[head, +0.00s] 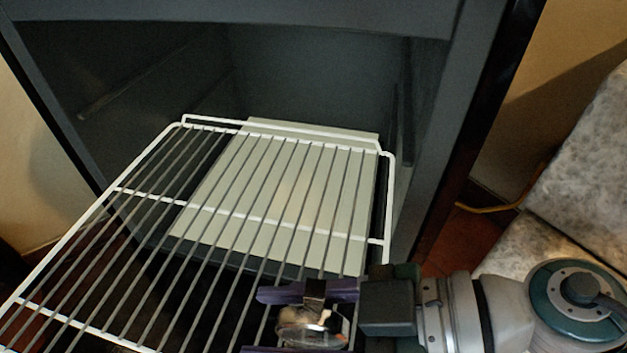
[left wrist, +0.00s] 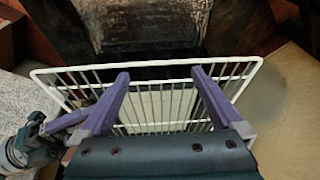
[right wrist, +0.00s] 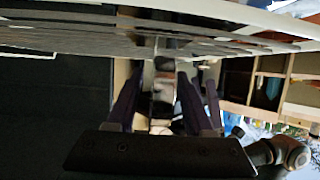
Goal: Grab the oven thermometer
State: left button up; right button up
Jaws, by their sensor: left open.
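The oven thermometer (head: 312,327) has a round, shiny face and a metal clip, and sits at the near right side of the white wire rack (head: 386,200). My right gripper (head: 300,320) reaches in from the right, with its purple fingers on either side of the thermometer. In the right wrist view the thermometer (right wrist: 162,100) shows between the fingers (right wrist: 160,85); I cannot tell whether they touch it. My left gripper (left wrist: 160,76) is open and empty in the left wrist view, with the rack (left wrist: 150,70) beyond its fingertips. It is outside the head view.
The rack juts out of a dark open cabinet (head: 320,75). A pale flat panel (head: 280,190) lies below the rack's bars. A grey speckled block (head: 590,160) stands at the right. Blurred shelving (right wrist: 265,90) shows in the right wrist view.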

grip_shut()
jog(key=shift+r, duration=0.1)
dwell(0.5)
